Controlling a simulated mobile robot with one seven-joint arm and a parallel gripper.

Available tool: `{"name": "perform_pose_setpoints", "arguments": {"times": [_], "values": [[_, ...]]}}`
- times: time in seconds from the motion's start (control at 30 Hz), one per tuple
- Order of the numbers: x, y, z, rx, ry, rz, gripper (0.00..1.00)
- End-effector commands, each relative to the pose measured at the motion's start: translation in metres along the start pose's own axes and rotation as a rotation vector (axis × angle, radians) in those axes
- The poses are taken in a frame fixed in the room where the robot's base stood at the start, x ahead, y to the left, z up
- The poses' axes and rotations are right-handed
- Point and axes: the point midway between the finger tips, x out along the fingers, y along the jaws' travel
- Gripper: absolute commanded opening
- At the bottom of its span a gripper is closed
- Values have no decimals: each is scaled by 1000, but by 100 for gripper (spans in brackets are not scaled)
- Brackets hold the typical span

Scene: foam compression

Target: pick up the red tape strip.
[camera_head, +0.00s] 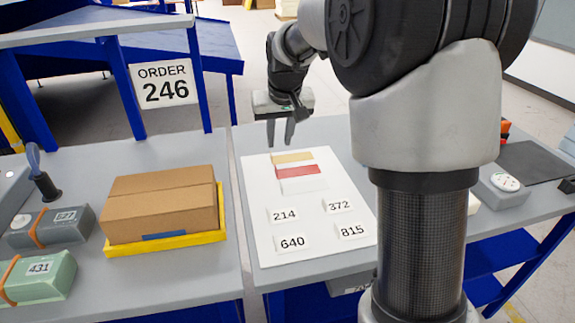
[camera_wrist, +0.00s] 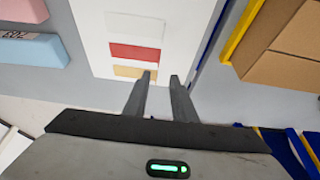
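The red tape strip (camera_head: 298,171) lies flat on a white sheet (camera_head: 264,215), between a tan strip (camera_head: 292,157) and a white strip (camera_head: 303,185). In the wrist view the red strip (camera_wrist: 135,52) is beyond the fingertips, with the tan strip (camera_wrist: 135,72) closer to them. My gripper (camera_head: 281,135) is open and empty above the far edge of the sheet. In the wrist view its two fingers (camera_wrist: 160,80) are apart, with nothing between them. The strip is fully in view in both pictures.
Number labels, such as 640 (camera_head: 292,242), lie on the sheet's near part. A cardboard box (camera_head: 160,203) sits in a yellow tray (camera_head: 168,246) to the left. Wrapped blocks, such as 431 (camera_head: 38,280), stand further left. An ORDER 246 sign (camera_head: 164,84) stands behind.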

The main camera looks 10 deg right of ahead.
Motion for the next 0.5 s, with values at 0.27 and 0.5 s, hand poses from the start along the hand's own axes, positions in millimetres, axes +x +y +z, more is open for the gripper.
{"name": "perform_pose_setpoints", "arguments": {"times": [0.27,0.5], "values": [[64,0,2,0,-5,0,24],[93,0,1,0,0,0,24]]}}
